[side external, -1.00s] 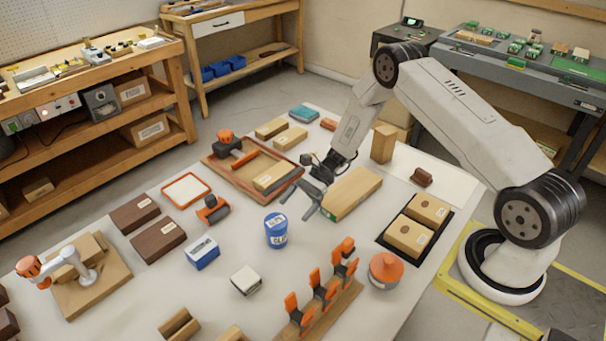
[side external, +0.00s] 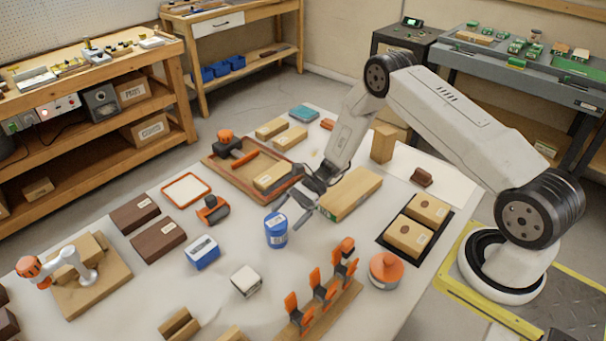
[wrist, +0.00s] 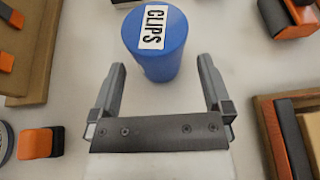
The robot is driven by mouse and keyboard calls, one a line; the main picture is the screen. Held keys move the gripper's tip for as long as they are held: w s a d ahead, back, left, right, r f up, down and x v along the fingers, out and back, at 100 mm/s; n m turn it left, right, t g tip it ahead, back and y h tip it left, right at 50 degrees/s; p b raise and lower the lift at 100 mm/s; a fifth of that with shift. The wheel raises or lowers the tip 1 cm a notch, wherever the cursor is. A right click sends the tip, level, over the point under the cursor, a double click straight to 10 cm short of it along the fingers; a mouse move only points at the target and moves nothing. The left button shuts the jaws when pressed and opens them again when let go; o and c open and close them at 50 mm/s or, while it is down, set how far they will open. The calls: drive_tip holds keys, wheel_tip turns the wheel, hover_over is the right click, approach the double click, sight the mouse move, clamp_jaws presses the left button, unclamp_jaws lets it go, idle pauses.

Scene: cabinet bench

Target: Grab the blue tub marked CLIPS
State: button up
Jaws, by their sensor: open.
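The blue tub (side external: 276,232) stands upright on the white table in the side view. In the wrist view the tub (wrist: 163,62) shows a white label reading CLIPS on its top. My gripper (side external: 290,209) is open and empty, close to the tub at its upper right in the side view. In the wrist view my gripper's two fingers (wrist: 161,72) point toward the tub, with the tub's lower part between the line of the fingertips. I cannot tell exactly how far the fingers are above the table.
A blue-and-white box (side external: 203,254), an orange tape dispenser (side external: 212,211) and a small white block (side external: 246,281) lie near the tub. A rail with orange clamps (side external: 320,305) stands in front. A long wooden block (side external: 351,194) lies behind to the right.

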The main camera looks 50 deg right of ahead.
sight(277, 227)
drive_tip(key=shift+x, duration=2.35)
drive_tip(key=shift+s, duration=0.1)
drive_tip(key=shift+c, duration=0.2)
drive_tip(key=c, duration=1.1)
drive_tip(key=shift+r, duration=0.15)
drive_tip(key=shift+r, duration=4.85)
drive_tip(key=shift+c, duration=0.2)
